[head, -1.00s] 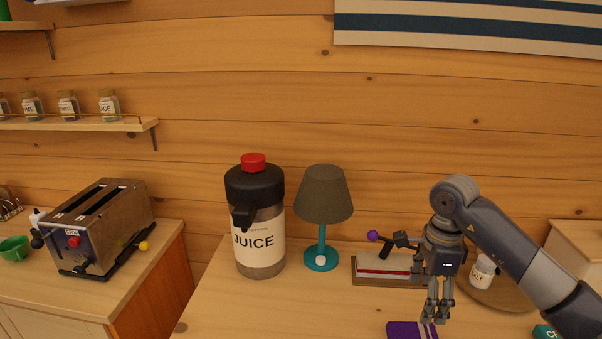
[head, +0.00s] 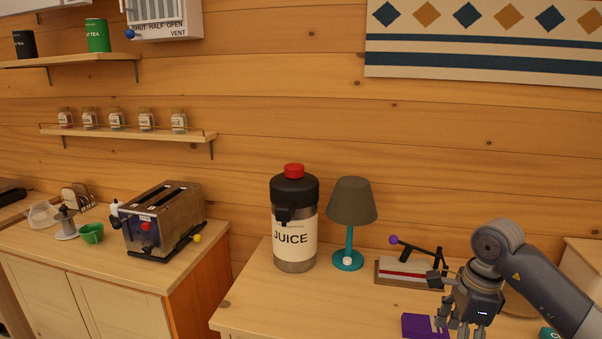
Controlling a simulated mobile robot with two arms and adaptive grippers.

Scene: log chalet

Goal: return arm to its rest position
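My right arm comes in from the right edge. Its gripper (head: 464,326) hangs fingers-down over the right part of the wooden counter (head: 245,309), beside a purple box (head: 417,325). The fingers look apart, with nothing visible between them, though the tips are close to the bottom edge of the picture. My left gripper is not in the head view.
A juice dispenser (head: 295,237) and a lamp (head: 350,212) stand left of my arm. A lever device with a purple knob (head: 393,240) is behind the gripper. A toaster (head: 165,222) and a green cup (head: 91,233) are on the left counter. Wall shelves hold jars.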

